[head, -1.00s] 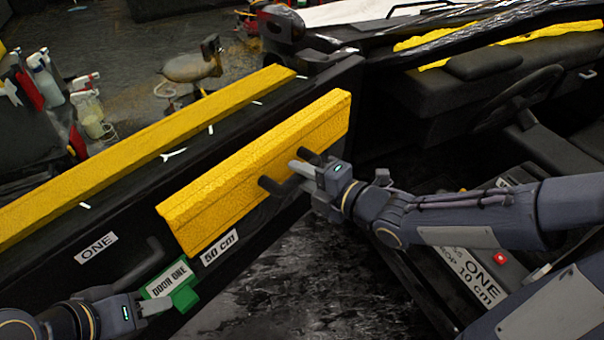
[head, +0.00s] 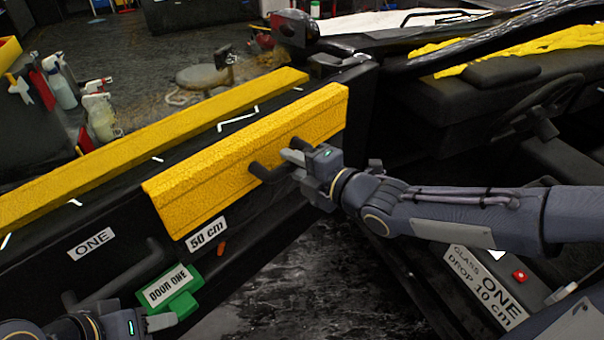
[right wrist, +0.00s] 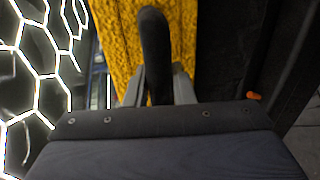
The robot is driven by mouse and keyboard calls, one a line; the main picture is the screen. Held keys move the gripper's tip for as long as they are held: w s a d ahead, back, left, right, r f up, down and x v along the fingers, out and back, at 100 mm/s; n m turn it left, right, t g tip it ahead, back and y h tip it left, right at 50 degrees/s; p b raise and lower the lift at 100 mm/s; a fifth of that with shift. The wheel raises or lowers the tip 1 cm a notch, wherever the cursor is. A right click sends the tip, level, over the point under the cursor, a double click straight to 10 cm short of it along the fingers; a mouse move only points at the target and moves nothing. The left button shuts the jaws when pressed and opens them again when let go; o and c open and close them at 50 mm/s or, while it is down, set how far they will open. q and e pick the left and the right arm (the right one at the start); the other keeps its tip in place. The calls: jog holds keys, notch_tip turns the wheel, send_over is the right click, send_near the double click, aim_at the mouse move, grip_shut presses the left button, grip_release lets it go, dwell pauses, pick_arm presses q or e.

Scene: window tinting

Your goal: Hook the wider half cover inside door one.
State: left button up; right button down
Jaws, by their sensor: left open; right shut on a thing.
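My right gripper (head: 290,158) is shut on the handle; the right wrist view shows the handle (right wrist: 154,50) between the fingers, with yellow cover behind. A green DOOR ONE tag (head: 170,290) is on the door below the cover. My left gripper (head: 162,322) is open beside and below the tag.
Another yellow strip (head: 130,155) lies along the door top. A black door pull (head: 115,280) juts out left of the tag. The steering wheel (head: 540,105) and a GLASS DROP 10 cm label (head: 480,280) are on the right. Spray bottles (head: 100,115) stand beyond the door.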

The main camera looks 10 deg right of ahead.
aim_at(276, 163)
jog(key=shift+r+b+x, duration=0.15)
jog(key=shift+b+x, duration=1.1)
jog(key=shift+x, duration=0.4)
jog(key=shift+r+b+x, duration=0.1)
jog(key=shift+b+x, duration=1.1)
jog(key=shift+x, duration=0.45)
jog(key=shift+w+a+f+b, duration=0.15)
jog(key=shift+b, duration=0.15)
jog(key=shift+f+b, duration=1)
jog(key=shift+b, duration=0.1)
jog(key=c, duration=1.3)
grip_release()
jog(key=shift+o, duration=0.8)
jog(key=shift+f, duration=0.15)
